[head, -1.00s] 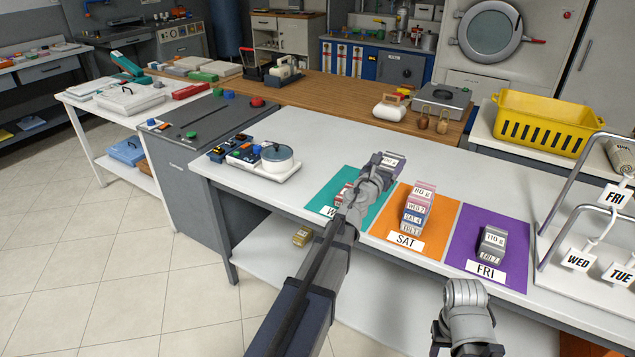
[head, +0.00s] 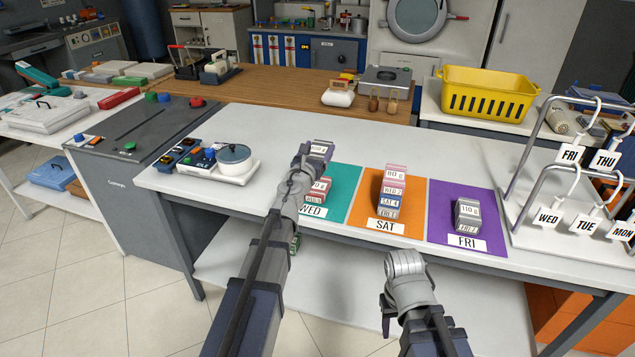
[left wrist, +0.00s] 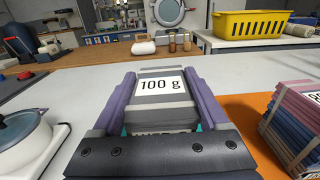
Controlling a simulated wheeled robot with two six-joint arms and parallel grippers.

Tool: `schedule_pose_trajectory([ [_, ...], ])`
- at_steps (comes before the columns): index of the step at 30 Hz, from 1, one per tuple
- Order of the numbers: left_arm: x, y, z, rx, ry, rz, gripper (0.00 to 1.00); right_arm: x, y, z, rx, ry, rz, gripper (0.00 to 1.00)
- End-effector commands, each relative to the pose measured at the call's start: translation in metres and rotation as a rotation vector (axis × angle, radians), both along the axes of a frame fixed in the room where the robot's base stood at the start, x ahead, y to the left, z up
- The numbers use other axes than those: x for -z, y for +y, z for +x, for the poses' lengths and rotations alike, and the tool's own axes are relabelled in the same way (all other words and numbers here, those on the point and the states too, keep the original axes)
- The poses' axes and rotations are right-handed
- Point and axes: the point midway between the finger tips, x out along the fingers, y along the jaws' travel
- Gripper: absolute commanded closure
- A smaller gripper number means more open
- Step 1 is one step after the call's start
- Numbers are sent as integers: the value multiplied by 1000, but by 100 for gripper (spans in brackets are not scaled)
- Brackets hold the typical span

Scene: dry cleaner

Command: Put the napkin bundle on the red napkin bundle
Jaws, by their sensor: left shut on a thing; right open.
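My left gripper (head: 312,158) is shut on a grey napkin bundle (head: 321,147) and holds it level, above the back left of the teal WED mat. In the left wrist view the bundle (left wrist: 160,88) shows a white "100 g" label between the two purple-grey fingers. The red napkin bundle (head: 320,187) sits on the teal mat (head: 345,190), below and just right of the gripper, partly hidden by my left arm. My right gripper (head: 387,318) hangs in front of the table, empty; its fingertips are hard to make out.
A tall stack (head: 391,190) of pink, blue and grey bundles stands on the orange SAT mat. A grey bundle (head: 467,216) sits on the purple FRI mat. A tray with a pot (head: 234,158) is at left; a tag rack (head: 560,190) at right. The table behind the mats is clear.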

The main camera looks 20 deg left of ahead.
Motion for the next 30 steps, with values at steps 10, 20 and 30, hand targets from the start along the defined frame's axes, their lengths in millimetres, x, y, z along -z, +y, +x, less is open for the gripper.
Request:
schedule_pose_trajectory([
  [10, 54, 0, 0, 0, 0, 0, 82, 53, 0, 0, 0, 0, 0, 50],
  [20, 63, 0, 0, 0, 0, 0, 82, 63, 0, 0, 0, 0, 0, 50],
  [30, 91, 0, 0, 0, 0, 0, 82, 91, 0, 0, 0, 0, 0, 50],
])
